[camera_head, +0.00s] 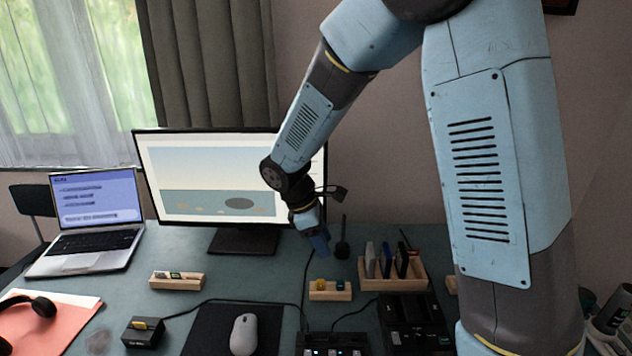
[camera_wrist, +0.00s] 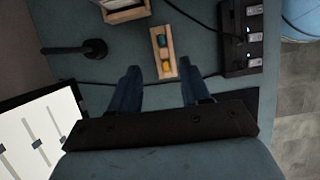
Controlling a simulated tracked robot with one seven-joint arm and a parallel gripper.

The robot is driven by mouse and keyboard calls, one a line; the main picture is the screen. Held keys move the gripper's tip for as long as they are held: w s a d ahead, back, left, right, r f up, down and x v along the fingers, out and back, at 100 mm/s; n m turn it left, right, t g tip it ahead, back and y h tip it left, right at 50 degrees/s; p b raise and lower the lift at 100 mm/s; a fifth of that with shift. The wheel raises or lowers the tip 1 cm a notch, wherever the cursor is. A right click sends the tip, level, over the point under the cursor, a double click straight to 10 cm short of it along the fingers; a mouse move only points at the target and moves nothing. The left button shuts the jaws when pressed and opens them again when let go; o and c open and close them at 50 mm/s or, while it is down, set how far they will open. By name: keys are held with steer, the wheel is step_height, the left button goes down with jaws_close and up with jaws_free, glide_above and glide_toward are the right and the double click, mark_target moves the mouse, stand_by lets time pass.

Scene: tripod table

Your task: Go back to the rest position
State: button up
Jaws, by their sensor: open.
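My arm bends down from the upper right of the head view. My gripper (camera_head: 319,243) hangs above the desk, in front of the monitor's right part. In the wrist view my gripper (camera_wrist: 160,78) shows two dark blue fingers spread apart with nothing between them. Past the fingertips lies a small wooden holder (camera_wrist: 157,42) with a yellow and a green item in it. The same holder (camera_head: 330,296) stands on the desk to the lower right of my gripper in the head view. The fingers look apart from it.
The monitor (camera_head: 208,180) stands behind my gripper. A dark upright stand (camera_head: 342,250) and a wooden rack (camera_head: 392,285) are close on the right. A laptop (camera_head: 90,225), another wooden holder (camera_head: 177,281), a mouse (camera_head: 244,334) and headphones (camera_head: 40,308) are on the desk (camera_head: 230,285). Cables cross it.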

steer(key=s+d+r+m+y, duration=0.2)
steer(key=d+r+m, duration=0.3)
steer(key=d+r, duration=0.3)
steer(key=s+d+r+m+t+y, duration=0.2)
steer(key=s+d+r+m+t, duration=0.3)
steer(key=s+d+r+m, duration=0.7)
steer(key=s+d+r, duration=0.1)
steer(key=s+r, duration=0.1)
steer(key=s, duration=0.1)
steer(key=shift+s+r+t, duration=0.2)
steer(key=shift+r+t, duration=0.05)
steer(key=shift+t, duration=0.15)
steer(key=shift+s, duration=0.15)
